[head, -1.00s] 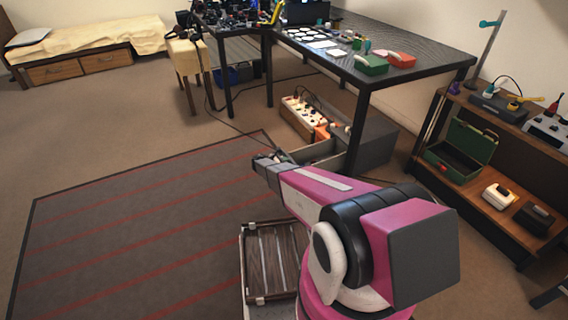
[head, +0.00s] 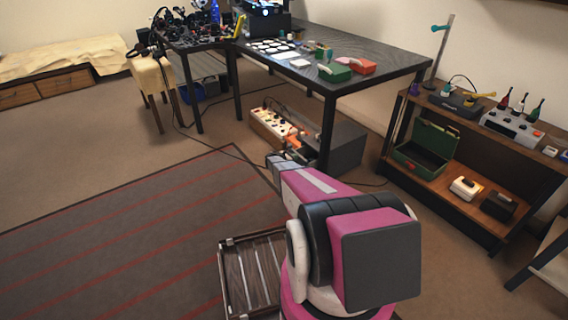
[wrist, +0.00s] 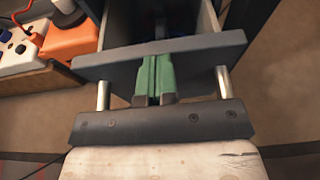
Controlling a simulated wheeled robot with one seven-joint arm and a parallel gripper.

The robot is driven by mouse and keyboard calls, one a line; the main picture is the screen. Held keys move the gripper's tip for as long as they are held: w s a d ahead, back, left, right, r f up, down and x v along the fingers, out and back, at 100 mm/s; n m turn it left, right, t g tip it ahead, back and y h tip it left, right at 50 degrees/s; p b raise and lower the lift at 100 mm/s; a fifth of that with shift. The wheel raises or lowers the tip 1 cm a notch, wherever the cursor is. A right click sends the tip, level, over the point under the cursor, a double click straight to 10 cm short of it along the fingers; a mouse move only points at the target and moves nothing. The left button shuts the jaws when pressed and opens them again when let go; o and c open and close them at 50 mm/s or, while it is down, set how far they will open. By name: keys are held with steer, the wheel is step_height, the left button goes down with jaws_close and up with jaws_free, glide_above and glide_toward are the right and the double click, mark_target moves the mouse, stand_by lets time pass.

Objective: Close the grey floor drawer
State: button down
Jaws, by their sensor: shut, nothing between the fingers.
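The grey floor drawer's cabinet (head: 347,148) stands on the floor under the black table. The drawer is still partly open. In the wrist view, its grey front panel (wrist: 205,50) crosses the upper middle, with the open dark interior behind it. Two metal posts stand out from the front on either side of my fingers. My gripper (head: 277,160) is at the drawer's front in the head view. Its green fingers (wrist: 154,78) are shut with nothing between them and lie against or very close to the front panel; exact contact is hard to tell.
Table legs stand close by, and a cable runs over the floor. A wooden shelf (head: 455,190) is at right, a striped rug (head: 130,235) at left.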

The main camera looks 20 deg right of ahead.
steer(key=w+d, duration=0.2)
steer(key=d, duration=0.4)
steer(key=shift+d, duration=0.3)
steer(key=shift+w, duration=0.1)
